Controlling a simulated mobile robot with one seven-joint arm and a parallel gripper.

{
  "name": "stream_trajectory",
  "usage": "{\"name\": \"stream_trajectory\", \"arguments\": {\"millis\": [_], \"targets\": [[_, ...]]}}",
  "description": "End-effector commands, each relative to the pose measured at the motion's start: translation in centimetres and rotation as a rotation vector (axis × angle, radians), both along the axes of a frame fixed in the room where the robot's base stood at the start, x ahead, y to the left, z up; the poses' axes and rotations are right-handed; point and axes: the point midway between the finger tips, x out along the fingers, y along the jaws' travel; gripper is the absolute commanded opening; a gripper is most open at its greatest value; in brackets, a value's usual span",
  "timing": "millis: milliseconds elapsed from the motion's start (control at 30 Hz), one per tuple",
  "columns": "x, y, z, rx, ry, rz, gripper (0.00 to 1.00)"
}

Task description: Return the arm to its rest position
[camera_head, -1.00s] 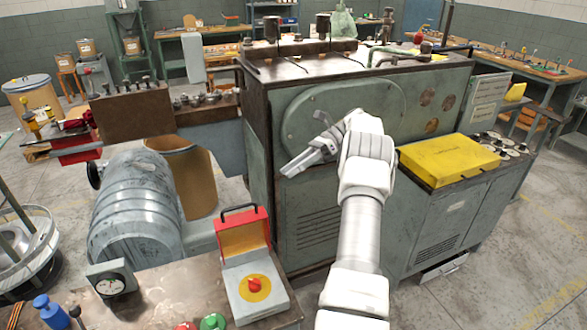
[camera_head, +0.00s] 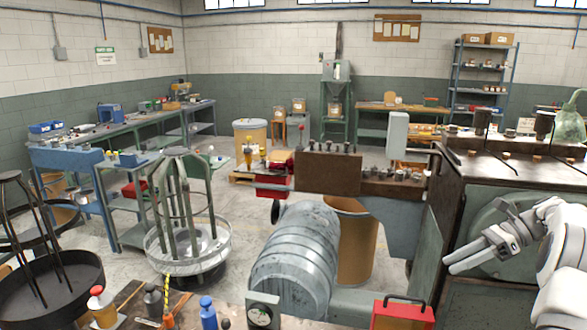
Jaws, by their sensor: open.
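My gripper (camera_head: 468,257) is at the right of the view, in front of the green-grey coiler machine (camera_head: 452,205). Its fingers point left and slightly down, and it looks empty. My white arm comes in from the right edge and is bent behind the gripper. Part of the arm is cut off by the frame edge. I cannot tell whether the gripper touches the machine; it appears in front of the machine's rounded cover.
A wire reel stand (camera_head: 188,215) is at left. Open floor shows behind it.

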Motion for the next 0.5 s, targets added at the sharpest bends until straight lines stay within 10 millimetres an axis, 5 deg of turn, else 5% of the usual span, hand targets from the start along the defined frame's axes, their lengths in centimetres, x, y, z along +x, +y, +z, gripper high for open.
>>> {"name": "stream_trajectory", "arguments": {"millis": [500], "targets": [[-2.0,11.6,7.7,-0.428,-0.292,0.338,0.42]]}}
